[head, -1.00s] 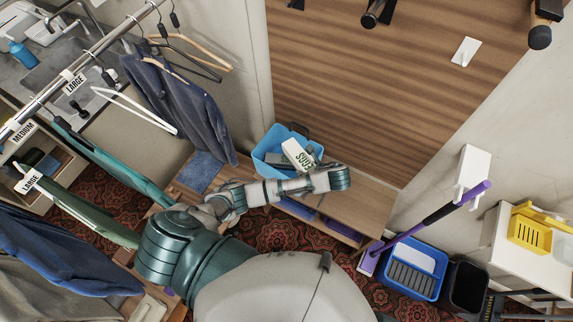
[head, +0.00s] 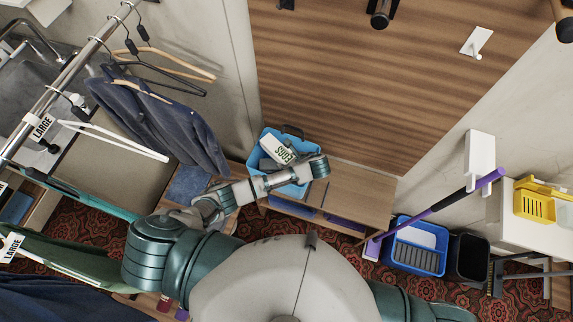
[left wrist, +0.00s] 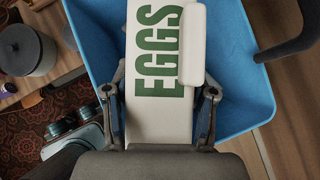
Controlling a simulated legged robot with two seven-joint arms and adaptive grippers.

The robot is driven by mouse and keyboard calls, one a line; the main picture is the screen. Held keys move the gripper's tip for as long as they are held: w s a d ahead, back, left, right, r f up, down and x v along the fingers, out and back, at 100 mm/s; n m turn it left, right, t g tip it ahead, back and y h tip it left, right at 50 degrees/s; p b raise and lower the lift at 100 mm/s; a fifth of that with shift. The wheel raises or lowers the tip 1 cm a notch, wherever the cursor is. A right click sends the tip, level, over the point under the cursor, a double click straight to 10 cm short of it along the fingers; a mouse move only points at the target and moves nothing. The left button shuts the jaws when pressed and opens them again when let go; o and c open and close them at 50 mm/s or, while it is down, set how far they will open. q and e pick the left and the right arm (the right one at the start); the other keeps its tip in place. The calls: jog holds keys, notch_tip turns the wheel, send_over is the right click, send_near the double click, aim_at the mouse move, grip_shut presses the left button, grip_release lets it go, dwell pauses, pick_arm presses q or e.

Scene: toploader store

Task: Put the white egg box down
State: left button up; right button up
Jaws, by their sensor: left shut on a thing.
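The white egg box (head: 277,149), with green EGGS lettering, is at the blue basket (head: 257,152) on the wooden bench. In the left wrist view the egg box (left wrist: 155,60) runs up the middle, over the blue basket (left wrist: 240,95). My left gripper (left wrist: 159,100) is shut on the box, one finger on each side. In the head view my left arm reaches over the basket's right side and partly hides it. I cannot tell whether the box touches the basket's bottom. My right gripper is out of view.
The bench (head: 350,195) has bare wood right of the basket. A dark bent handle (left wrist: 290,40) rises at the basket's edge. A clothes rail with hangers and a dark garment (head: 160,125) is at left. A blue bin (head: 420,258) and purple-handled tool (head: 460,198) stand at right.

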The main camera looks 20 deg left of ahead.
pick_arm(q)
notch_tip(320, 180, down, 3)
jog(key=shift+a+r, duration=0.1)
jog(key=shift+w+a+f+b, duration=0.1)
jog(key=shift+a+f+b, duration=0.1)
jog(key=shift+f+b, duration=0.15)
jog(key=shift+a+f, duration=0.1)
jog(key=shift+a, duration=0.2)
jog(key=shift+a+f, duration=0.1)
jog(key=shift+d+f, duration=0.2)
jog(key=shift+d, duration=0.1)
jog(key=shift+d+f, duration=0.2)
jog(key=shift+d, duration=0.05)
jog(key=o, duration=1.3)
jog(key=shift+c, duration=0.2)
jog(key=shift+o, duration=0.8)
jog(key=shift+a, duration=0.35)
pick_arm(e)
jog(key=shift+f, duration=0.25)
